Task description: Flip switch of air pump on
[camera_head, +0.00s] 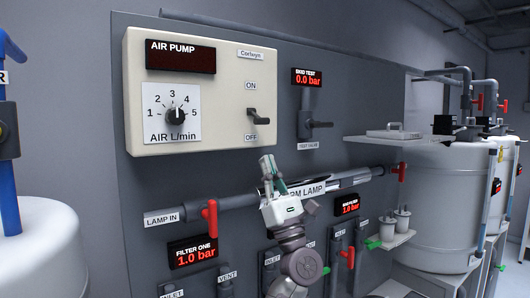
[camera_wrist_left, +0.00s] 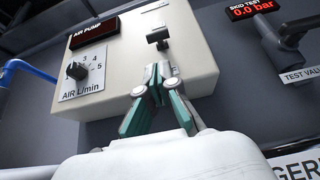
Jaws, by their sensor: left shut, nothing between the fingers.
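The air pump (camera_head: 210,130) is a cream box on the grey panel, with a dark display and a dial pointing near 3. Its black switch (camera_head: 258,114) sits between the ON label above and the OFF label below; its lever juts out, and I cannot tell its setting for sure. My left gripper (camera_head: 267,164) is shut and empty, below the box's lower edge and the OFF label. In the left wrist view the shut fingertips (camera_wrist_left: 162,72) point up toward the switch (camera_wrist_left: 158,37), with a gap between. My right gripper is not in view.
A test valve (camera_head: 310,122) is right of the pump box. Below run a pipe (camera_head: 250,198) with a red-handled valve (camera_head: 210,218) and several lower fittings. A white tank (camera_head: 430,200) stands at right, and another (camera_head: 40,250) at left.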

